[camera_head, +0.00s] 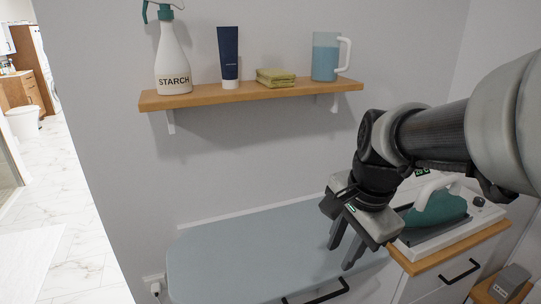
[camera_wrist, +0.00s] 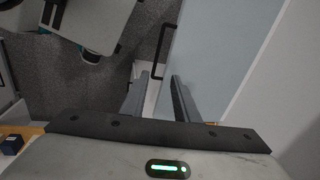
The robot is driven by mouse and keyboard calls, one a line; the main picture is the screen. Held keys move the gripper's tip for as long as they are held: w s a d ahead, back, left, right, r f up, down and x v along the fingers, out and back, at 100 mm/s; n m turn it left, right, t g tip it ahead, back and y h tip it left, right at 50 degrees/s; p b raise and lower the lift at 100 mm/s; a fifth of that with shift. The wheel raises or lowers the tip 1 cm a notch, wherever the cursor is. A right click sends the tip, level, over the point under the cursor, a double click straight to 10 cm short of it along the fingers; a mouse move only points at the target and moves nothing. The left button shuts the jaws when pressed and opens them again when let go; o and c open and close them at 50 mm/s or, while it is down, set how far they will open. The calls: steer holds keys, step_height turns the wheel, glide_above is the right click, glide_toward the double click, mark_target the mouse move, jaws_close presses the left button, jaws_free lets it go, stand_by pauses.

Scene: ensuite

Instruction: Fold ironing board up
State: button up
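The ironing board (camera_head: 250,255) is a pale blue-grey padded surface lying flat against the wall at the bottom of the head view; it also shows in the wrist view (camera_wrist: 210,45). A black bar handle (camera_head: 318,293) sits at its front edge, partly cut off by the frame. What looks like this handle also shows in the wrist view (camera_wrist: 160,52), just beyond the fingers. My gripper (camera_head: 341,256) points down over the board's right part, and its fingers (camera_wrist: 158,82) are apart with nothing visibly held between them. I cannot tell whether they touch the board.
An iron (camera_head: 437,208) with a teal body rests on the wood-topped cabinet (camera_head: 440,253) at right, close to my arm. A shelf (camera_head: 250,94) above the board holds a starch bottle (camera_head: 173,58), tube (camera_head: 228,58), folded cloth (camera_head: 276,78) and jug (camera_head: 326,57). Open floor lies at left.

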mark_target(323, 298)
steer(key=shift+m+g, duration=0.3)
steer(key=shift+m, duration=0.2)
steer(key=w+f+b, duration=0.1)
steer(key=f, duration=0.5)
steer(key=w+f+b, duration=0.1)
steer(key=f, duration=0.5)
steer(key=w+f+b, duration=0.1)
steer(key=f+b, duration=0.1)
steer(key=f, duration=0.4)
steer(key=shift+w+a, duration=0.1)
steer(key=shift+a, duration=0.25)
steer(key=shift+c, duration=0.3)
jaws_close()
